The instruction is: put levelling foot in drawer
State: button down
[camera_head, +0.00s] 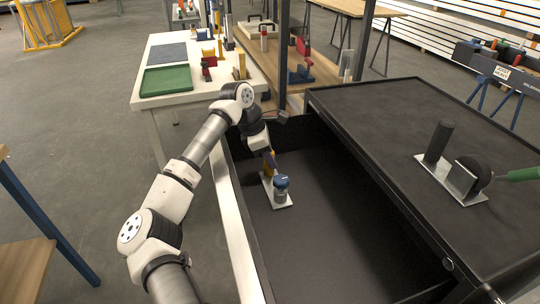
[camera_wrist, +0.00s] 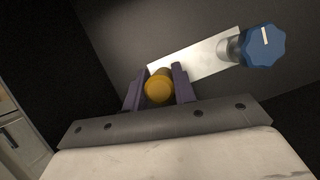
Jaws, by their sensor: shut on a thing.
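The levelling foot is a pale metal plate (camera_head: 278,199) with an orange-yellow post and a blue lobed knob on a short grey stem. My gripper (camera_head: 268,160) is shut on the orange-yellow post, inside the open drawer. In the wrist view the dark fingers of my gripper (camera_wrist: 160,86) stand on both sides of the post (camera_wrist: 158,88), and the blue knob (camera_wrist: 264,46) is at the upper right. The dark open drawer (camera_head: 310,250) lies below and around the plate. I cannot tell whether the plate touches the drawer floor or is just above it.
The black cabinet top (camera_head: 390,110) lies right of the drawer and carries a plate with a black post and black wheel (camera_head: 470,177). A pale drawer side (camera_head: 232,215) stands left. A white table (camera_head: 165,58) with a green tray (camera_head: 167,80) is behind. The drawer's front part is empty.

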jog(key=shift+f, duration=0.15)
jog(key=c, duration=1.1)
grip_release()
jog(key=shift+c, duration=0.2)
jog(key=b+v, duration=0.1)
jog(key=v, duration=1.1)
jog(key=shift+r, duration=0.25)
jog(key=shift+d, duration=0.1)
